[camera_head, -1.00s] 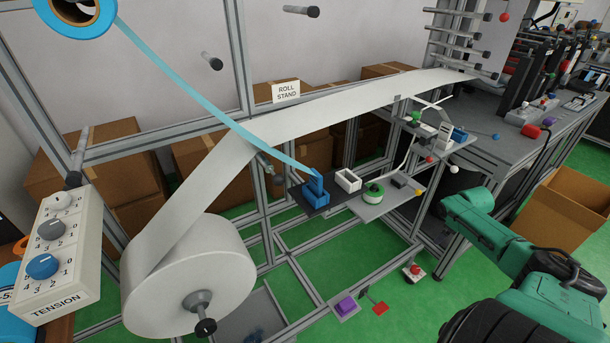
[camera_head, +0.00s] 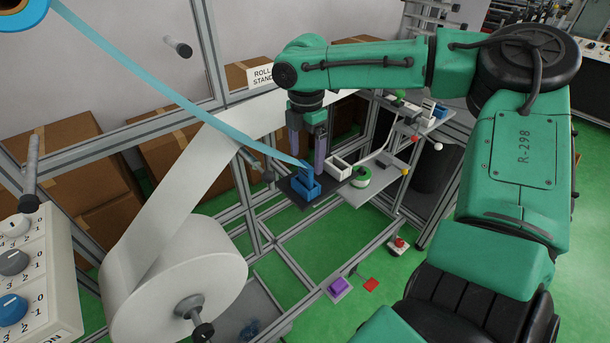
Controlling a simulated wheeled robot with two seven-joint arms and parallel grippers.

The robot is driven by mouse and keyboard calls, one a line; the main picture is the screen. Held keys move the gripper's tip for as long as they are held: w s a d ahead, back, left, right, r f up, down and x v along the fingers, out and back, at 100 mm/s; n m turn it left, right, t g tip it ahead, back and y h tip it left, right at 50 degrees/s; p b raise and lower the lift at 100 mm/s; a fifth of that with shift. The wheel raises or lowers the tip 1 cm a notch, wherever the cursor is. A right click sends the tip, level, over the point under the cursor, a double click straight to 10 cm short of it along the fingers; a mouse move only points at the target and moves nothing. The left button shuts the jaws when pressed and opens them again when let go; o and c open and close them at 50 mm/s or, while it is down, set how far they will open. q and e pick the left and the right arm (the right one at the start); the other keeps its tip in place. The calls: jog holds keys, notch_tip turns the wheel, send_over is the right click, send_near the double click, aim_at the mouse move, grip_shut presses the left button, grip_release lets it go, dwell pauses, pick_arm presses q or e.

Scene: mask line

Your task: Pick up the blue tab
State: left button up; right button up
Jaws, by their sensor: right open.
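A blue piece that looks like the blue tab (camera_head: 304,187) stands on a dark plate (camera_head: 325,197) on the roll stand, at the end of a light-blue strip (camera_head: 165,97). My right gripper (camera_head: 307,160) points down just above and around the top of the blue piece. Whether a finger touches the piece I cannot tell. The arm and fingers hide part of the area behind. My left gripper is out of view.
A white open box (camera_head: 338,167) stands close beside the right finger. A green-and-white spool (camera_head: 361,177) sits on a grey shelf further right. The large white roll (camera_head: 170,280) and its web stand at left. Metal frame bars surround the plate.

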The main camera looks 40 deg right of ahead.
aim_at(306, 164)
jog(key=f, duration=0.4)
jog(key=shift+s+a+f+p, duration=0.15)
jog(key=shift+s+f+p, duration=0.1)
jog(key=shift+p, duration=0.1)
jog(key=shift+w+f, duration=0.1)
jog(key=shift+f, duration=0.25)
jog(key=c, duration=1.4)
jog(key=shift+r, duration=0.1)
jog(key=shift+c, duration=0.2)
